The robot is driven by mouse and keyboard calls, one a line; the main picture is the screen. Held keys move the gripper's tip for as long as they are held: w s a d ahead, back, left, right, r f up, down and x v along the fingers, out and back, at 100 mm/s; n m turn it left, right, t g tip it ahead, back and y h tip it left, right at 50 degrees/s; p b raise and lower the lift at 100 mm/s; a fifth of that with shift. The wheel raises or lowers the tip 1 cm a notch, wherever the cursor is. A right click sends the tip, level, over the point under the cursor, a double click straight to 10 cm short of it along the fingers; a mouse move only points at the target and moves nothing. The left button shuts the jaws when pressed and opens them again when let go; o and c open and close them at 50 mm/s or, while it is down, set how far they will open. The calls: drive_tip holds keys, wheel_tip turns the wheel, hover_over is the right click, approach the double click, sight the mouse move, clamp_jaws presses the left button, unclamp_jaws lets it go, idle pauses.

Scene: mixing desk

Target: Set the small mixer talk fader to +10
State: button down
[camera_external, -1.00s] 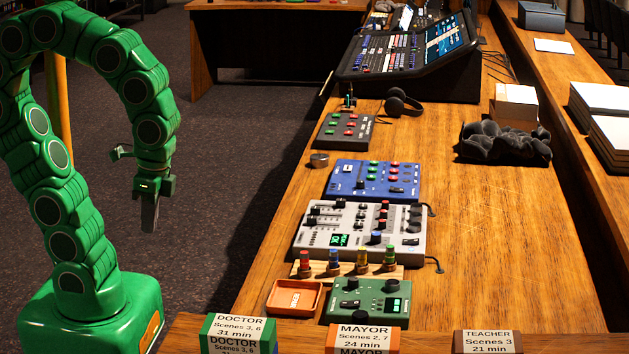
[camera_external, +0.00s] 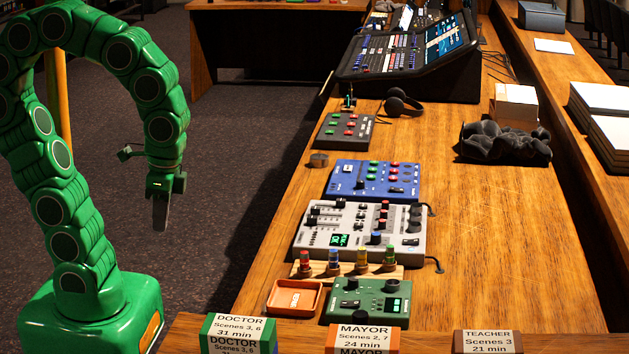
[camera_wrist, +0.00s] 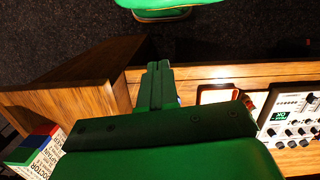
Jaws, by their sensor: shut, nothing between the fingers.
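A light grey mixer (camera_external: 312,238) with knobs, black faders at its left side and a lit green display lies on the desk in the outside view. Its labels are too small to read, so I cannot tell which fader is talk or where it is set. Part of this mixer (camera_wrist: 275,131) also shows at the right edge of the wrist view. My gripper (camera_external: 160,226) hangs pointing down over the floor, left of the desk and apart from the mixer. In the wrist view my gripper (camera_wrist: 158,66) has its fingers together with nothing between them.
The wooden desk (camera_external: 480,240) also holds a blue console (camera_external: 345,187), a green box (camera_external: 340,309), an orange tray (camera_external: 276,303), a rack of coloured pegs (camera_external: 342,270) and a dark button box (camera_external: 330,143). Labelled boxes stand at the front. Right of the mixer the desk is clear.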

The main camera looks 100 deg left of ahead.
drive_tip(key=w+a+n+t+h, duration=0.1)
drive_tip(key=w+a+n, duration=0.4)
drive_tip(key=w, duration=0.2)
drive_tip(key=w+a+n+t, duration=0.1)
drive_tip(key=w+a+n, duration=0.35)
drive_tip(key=w, duration=0.35)
drive_tip(key=w+a+f+n+t, duration=0.1)
drive_tip(key=w+a+n, duration=0.25)
drive_tip(key=a, duration=0.35)
drive_tip(key=w+a+f+n, duration=0.1)
drive_tip(key=w+a+n, duration=0.1)
drive_tip(key=a+n, duration=0.45)
drive_tip(key=s+a+f+n+t, duration=0.1)
drive_tip(key=a+n, duration=0.4)
drive_tip(key=a, duration=0.6)
drive_tip(key=s+a+f+n+t, duration=0.1)
drive_tip(key=s+a+f+n, duration=0.3)
drive_tip(key=a, duration=0.8)
drive_tip(key=s+a+f+n+t+y, duration=0.1)
drive_tip(key=s+a+f+n, duration=0.2)
drive_tip(key=a+n, duration=0.3)
drive_tip(key=s+a, duration=0.1)
drive_tip(key=a, duration=0.4)
drive_tip(key=shift+s+a, duration=0.3)
